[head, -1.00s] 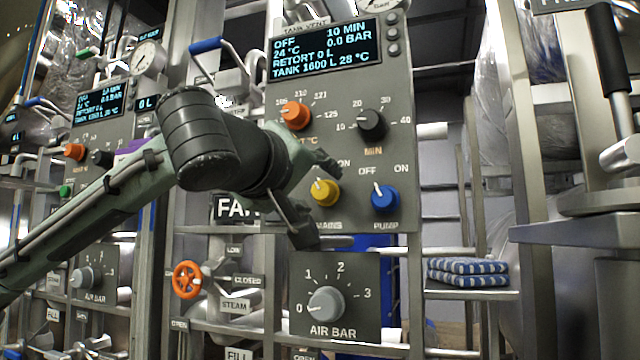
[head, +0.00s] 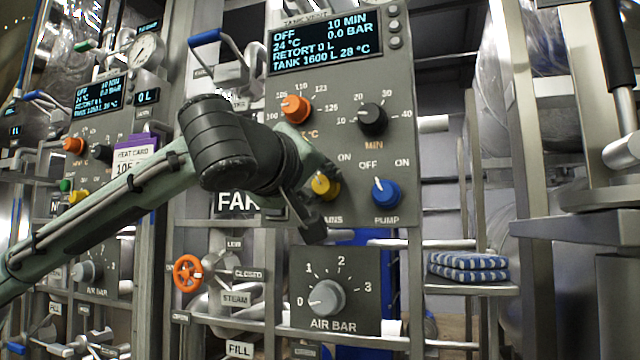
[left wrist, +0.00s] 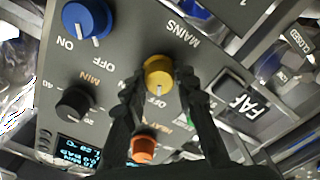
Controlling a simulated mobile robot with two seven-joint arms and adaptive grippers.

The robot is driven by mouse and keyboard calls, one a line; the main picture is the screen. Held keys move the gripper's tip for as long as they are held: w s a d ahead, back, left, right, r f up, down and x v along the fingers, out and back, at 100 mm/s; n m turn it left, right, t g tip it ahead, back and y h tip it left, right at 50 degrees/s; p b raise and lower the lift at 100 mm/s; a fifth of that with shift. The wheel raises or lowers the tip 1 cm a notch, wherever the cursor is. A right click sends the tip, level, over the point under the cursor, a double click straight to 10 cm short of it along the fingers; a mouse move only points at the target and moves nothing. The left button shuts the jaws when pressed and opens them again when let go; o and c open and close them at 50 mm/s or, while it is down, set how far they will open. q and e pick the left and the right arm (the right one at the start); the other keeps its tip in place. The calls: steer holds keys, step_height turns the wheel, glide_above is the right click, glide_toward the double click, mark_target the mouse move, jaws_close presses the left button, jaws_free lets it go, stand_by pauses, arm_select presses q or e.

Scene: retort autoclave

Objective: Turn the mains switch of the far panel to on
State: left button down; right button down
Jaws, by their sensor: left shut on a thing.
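The far panel (head: 350,215) is a grey plate with a lit display reading OFF. Its yellow mains knob (head: 325,185) sits low on the left of the blue pump knob (head: 386,193). My left gripper (head: 322,202) reaches it from the left and is shut on it. In the left wrist view the yellow knob (left wrist: 158,72) lies between my two fingertips, under the word MAINS. Its white mark points to the OFF side. The gripper partly hides the knob and its lettering in the head view. My right gripper is not in view.
An orange knob (head: 296,109) and a black knob (head: 372,120) sit above the mains knob. The AIR BAR dial (head: 327,297) is below. An orange valve wheel (head: 187,272) is lower left. Folded striped cloths (head: 468,266) lie on a shelf at the right.

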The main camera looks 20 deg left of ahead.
arm_select(q)
steer(key=m+b, duration=0.2)
steer(key=shift+d+f+m+b, duration=0.1)
steer(key=shift+f+m+b, duration=0.1)
steer(key=shift+m+b, duration=0.2)
steer(key=shift+r+m, duration=0.1)
steer(key=shift+m, duration=0.4)
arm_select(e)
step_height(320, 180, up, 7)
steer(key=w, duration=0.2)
arm_select(q)
steer(key=shift+m, duration=0.5)
steer(key=m+p, duration=0.1)
steer(key=m, duration=0.1)
steer(key=shift+r+m, duration=0.1)
steer(key=shift+m, duration=0.2)
steer(key=m+p, duration=0.1)
steer(key=m, duration=0.2)
steer(key=shift+m+p, duration=0.35)
steer(key=shift+m, duration=0.55)
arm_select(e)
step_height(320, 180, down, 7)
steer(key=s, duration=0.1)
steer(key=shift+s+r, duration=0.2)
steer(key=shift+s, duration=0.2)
